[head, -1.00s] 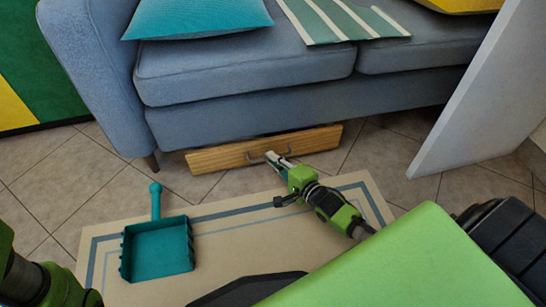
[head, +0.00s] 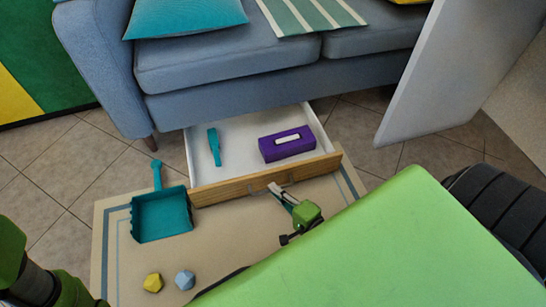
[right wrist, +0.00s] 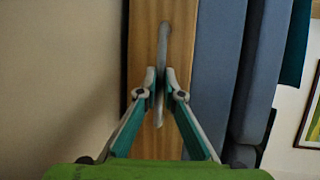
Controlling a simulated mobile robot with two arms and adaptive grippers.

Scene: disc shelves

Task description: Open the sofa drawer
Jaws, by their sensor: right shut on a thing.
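The sofa drawer stands pulled out from under the blue sofa (head: 240,80). Its wooden front (head: 228,186) faces me, and its white inside (head: 235,140) is exposed. A grey handle (head: 258,183) sits mid-front. My right gripper (head: 276,188) is shut on the handle; in the right wrist view the fingertips (right wrist: 159,84) close around the handle bar (right wrist: 163,45) against the wood. Inside the drawer lie a purple box (head: 287,145) with a white top patch and a teal tool (head: 214,147). Only part of my left arm shows at the lower left, and its gripper is out of view.
A teal dustpan (head: 160,215) lies on the beige mat (head: 225,235), left of the drawer front. A yellow block (head: 153,283) and a light blue block (head: 185,280) rest nearer me. A white panel (head: 425,70) stands at the right.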

